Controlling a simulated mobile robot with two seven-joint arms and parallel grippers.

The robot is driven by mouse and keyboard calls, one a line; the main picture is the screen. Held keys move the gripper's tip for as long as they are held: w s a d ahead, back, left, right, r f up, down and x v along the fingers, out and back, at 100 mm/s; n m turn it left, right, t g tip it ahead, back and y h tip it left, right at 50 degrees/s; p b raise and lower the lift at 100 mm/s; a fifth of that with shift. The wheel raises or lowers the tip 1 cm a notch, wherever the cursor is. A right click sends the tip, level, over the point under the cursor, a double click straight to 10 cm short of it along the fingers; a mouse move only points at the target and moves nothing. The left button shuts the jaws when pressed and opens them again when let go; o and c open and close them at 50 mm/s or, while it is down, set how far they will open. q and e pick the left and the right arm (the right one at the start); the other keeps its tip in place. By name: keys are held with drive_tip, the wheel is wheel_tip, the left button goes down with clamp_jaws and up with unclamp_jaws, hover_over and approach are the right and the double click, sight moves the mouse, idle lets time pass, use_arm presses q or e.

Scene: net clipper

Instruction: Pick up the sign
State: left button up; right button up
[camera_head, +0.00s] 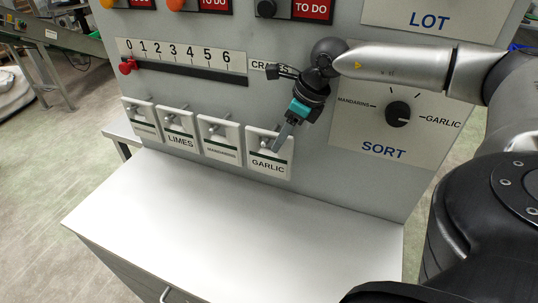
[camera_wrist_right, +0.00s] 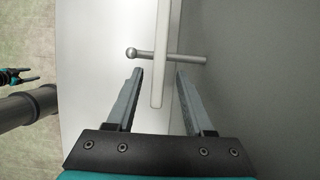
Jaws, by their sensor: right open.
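Several white signs hang on pegs on the grey panel in the head view. The rightmost reads GARLIC (camera_head: 269,168). Left of it are the MANDARINS sign (camera_head: 219,152), the LIMES sign (camera_head: 180,142) and one with tiny lettering (camera_head: 143,127). My right gripper (camera_head: 280,145) is at the GARLIC sign, covering part of its right side. In the right wrist view, the white sign (camera_wrist_right: 161,45) is seen edge-on between the open fingers of this gripper (camera_wrist_right: 160,75), with gaps on both sides. A metal peg (camera_wrist_right: 190,60) crosses the sign. My left gripper (camera_wrist_right: 22,76) shows small at the left edge there.
A white counter top (camera_head: 200,225) juts out below the signs. A numbered slider scale (camera_head: 180,60) with a red knob is above them. A black SORT dial (camera_head: 398,114) is to the right. The panel stands close behind the sign.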

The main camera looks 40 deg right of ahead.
sight(269, 154)
drive_tip(key=shift+x, duration=2.85)
drive_tip(key=shift+s, duration=0.15)
clamp_jaws()
